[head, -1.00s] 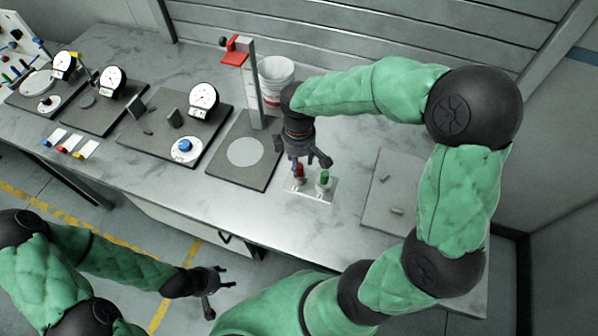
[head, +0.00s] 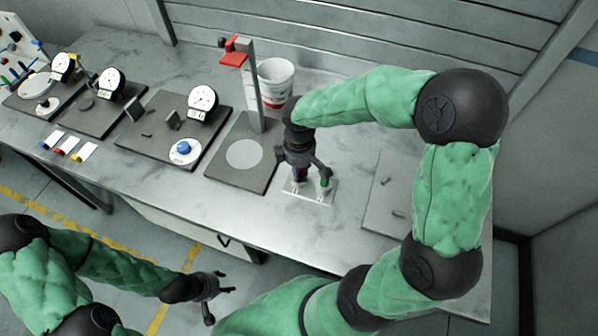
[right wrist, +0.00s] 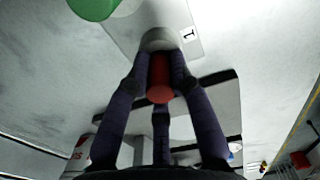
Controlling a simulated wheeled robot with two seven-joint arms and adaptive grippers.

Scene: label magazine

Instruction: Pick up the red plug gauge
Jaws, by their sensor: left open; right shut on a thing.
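The red plug gauge (right wrist: 160,92) shows in the right wrist view between the fingers of my right gripper (right wrist: 160,78), which is shut on it. Its pale lower end (right wrist: 157,40) is over the white plate (right wrist: 193,42) marked 1; I cannot tell if it touches. In the head view my right gripper (head: 301,176) is low over the left part of the plate (head: 310,194) and hides the red gauge. My left gripper (head: 217,295) is open and empty, in front of the bench.
A grey base plate with a post and red top (head: 236,52) stands left of the right gripper, with a white bucket (head: 276,75) behind. Dial gauges (head: 203,98) stand further left. A grey plate with small parts (head: 372,215) lies at right, close to my right arm.

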